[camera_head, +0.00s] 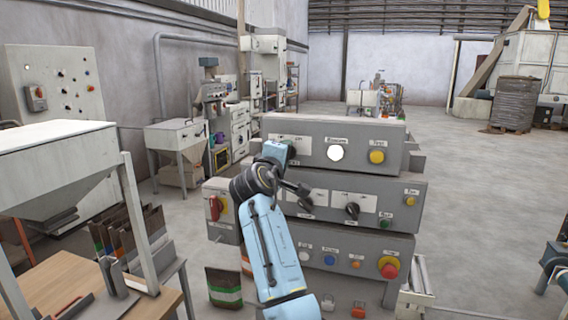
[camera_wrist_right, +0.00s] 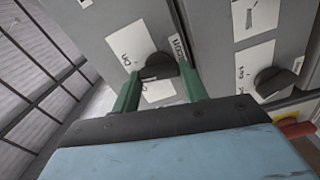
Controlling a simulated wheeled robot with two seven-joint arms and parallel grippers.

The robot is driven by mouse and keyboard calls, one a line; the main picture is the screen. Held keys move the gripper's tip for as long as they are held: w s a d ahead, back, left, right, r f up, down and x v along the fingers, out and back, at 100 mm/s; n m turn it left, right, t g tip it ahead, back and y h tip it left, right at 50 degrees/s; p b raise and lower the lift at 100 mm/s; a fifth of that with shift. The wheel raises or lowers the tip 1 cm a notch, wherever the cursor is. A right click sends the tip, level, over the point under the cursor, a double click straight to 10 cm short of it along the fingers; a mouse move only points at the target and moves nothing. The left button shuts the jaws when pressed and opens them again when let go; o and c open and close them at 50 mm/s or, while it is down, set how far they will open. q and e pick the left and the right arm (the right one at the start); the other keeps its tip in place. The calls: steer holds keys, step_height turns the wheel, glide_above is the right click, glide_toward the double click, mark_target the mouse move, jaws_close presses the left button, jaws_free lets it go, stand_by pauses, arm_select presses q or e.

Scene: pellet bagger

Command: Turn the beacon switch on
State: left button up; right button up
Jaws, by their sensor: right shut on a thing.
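The switch panel is a stack of grey control boxes, and its top box (camera_head: 362,134) is partly hidden by my right arm. In the right wrist view a black rotary knob (camera_wrist_right: 158,66) sits on a white plate on this box. A small name tag (camera_wrist_right: 178,47) beside it is partly covered and hard to read. My right gripper (camera_wrist_right: 160,76) has its two green fingers shut on this knob, one on each side. In the head view my right gripper (camera_head: 278,152) is at the left part of the top box, and its fingertips and the knob are hidden. My left gripper is not in view.
The top box also has a white lamp or button (camera_head: 335,153) and a yellow button (camera_head: 377,156). The middle box carries another black knob (camera_head: 352,210). A red handle (camera_head: 215,207) is at the left. The lower box has a red mushroom button (camera_head: 389,269). Floor to the right is clear.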

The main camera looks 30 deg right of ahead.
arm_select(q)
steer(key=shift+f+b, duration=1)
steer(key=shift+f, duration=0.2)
arm_select(e)
steer(key=shift+m, duration=1.9)
steer(key=o, duration=1)
